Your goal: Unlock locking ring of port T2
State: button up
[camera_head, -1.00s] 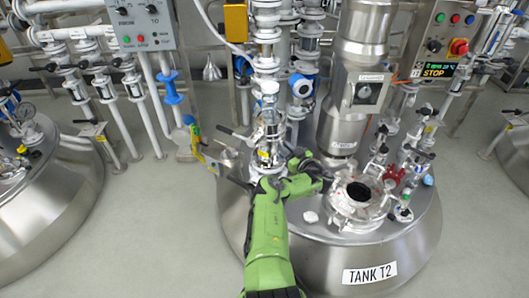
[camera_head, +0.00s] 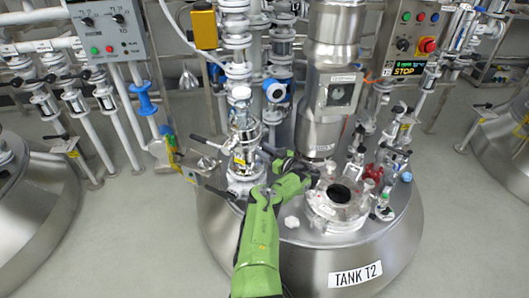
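Tank T2 (camera_head: 300,262) is a large steel vessel, with its label (camera_head: 355,274) on the front. The port (camera_head: 340,195) on its lid is a round metal fitting with a dark open centre. A pale ring-like collar (camera_head: 322,208) surrounds the opening; its locked or unlocked state is too small to tell. My green arm reaches up from the bottom to the lid, left of the port.
A thick steel column (camera_head: 322,110) stands behind the port. Glass and white piping (camera_head: 243,130) rises close to the left of my gripper. Valves (camera_head: 385,170) stand right of the port. A control box (camera_head: 408,40) shows STOP. The floor at left is clear.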

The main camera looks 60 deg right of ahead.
jog(key=shift+o, duration=0.5)
jog(key=shift+s, duration=0.15)
jog(key=p+v, duration=0.8)
jog(key=v, duration=0.7)
jog(key=shift+s+a, duration=0.2)
jog(key=shift+s, duration=0.05)
